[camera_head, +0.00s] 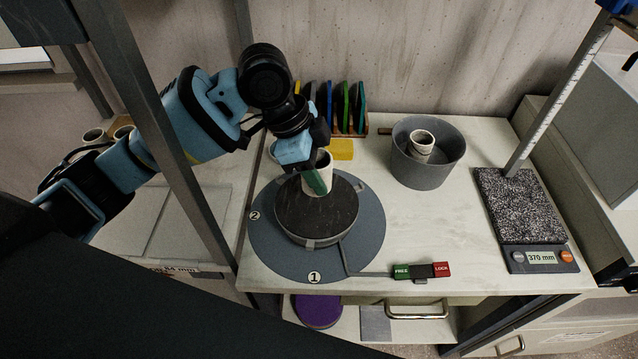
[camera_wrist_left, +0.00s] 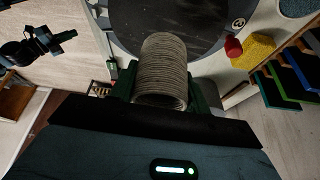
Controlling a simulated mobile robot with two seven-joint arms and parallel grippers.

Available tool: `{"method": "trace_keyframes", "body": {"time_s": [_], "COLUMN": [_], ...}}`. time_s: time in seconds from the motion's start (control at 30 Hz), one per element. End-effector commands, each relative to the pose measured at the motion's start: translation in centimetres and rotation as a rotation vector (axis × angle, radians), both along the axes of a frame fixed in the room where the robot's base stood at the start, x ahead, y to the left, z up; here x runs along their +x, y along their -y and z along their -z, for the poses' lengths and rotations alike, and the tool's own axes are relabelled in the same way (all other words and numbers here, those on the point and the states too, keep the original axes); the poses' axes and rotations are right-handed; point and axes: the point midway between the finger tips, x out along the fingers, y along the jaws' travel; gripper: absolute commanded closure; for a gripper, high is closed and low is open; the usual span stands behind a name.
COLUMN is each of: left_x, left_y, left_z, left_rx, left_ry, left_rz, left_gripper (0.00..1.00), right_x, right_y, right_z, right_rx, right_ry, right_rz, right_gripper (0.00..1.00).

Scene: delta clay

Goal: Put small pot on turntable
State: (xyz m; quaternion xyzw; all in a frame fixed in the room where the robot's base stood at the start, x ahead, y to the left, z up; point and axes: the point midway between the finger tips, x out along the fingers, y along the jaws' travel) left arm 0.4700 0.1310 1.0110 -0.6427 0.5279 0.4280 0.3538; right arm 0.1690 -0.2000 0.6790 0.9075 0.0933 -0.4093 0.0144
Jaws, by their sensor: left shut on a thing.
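My left gripper (camera_head: 318,178) is shut on the small pot (camera_head: 323,168), a pale ribbed cylinder. In the left wrist view the small pot (camera_wrist_left: 161,70) sits between the green fingers. The turntable (camera_head: 318,214) has a round dark top. The pot is over the back part of that top in the head view; I cannot tell whether its base touches. What looks like my right gripper (camera_wrist_left: 45,42) shows small and dark at the upper left of the left wrist view; its jaws are unclear.
A grey round tub (camera_head: 428,178) holds another small pale pot (camera_head: 421,143). A yellow block (camera_head: 341,149) and a rack of coloured boards (camera_head: 344,108) stand behind the turntable. A FREE/LOCK lever (camera_head: 422,271) is in front; a height gauge (camera_head: 520,205) stands right.

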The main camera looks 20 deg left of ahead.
Motion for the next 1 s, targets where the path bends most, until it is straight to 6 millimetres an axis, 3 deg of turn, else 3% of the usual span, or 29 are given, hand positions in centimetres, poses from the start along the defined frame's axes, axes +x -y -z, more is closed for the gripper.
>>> {"method": "trace_keyframes", "body": {"time_s": [0.3,0.7,0.73,0.87,1.0], "left_x": [-0.1,0.0,0.0,0.0,0.0], "left_y": [0.0,0.0,0.0,0.0,0.0], "left_z": [4.5,4.8,4.8,4.8,4.8], "left_rx": [0.001,0.000,0.000,0.001,0.001], "left_ry": [-0.004,-0.002,0.000,-0.001,-0.001], "left_rz": [-0.001,-0.001,-0.001,-0.001,-0.001], "left_gripper": [0.77,0.77,0.51,0.34,0.31], "right_x": [-0.5,-0.3,-0.3,-0.3,-0.2], "right_y": [0.0,0.0,0.0,-0.1,-0.1], "right_z": [0.7,0.4,0.4,0.4,0.4], "right_rx": [0.000,0.001,0.001,0.001,0.001], "right_ry": [-0.014,-0.008,-0.008,-0.007,-0.007], "right_rz": [-0.001,0.000,0.000,0.001,0.001], "right_gripper": [1.00,1.00,1.00,1.00,1.00]}}
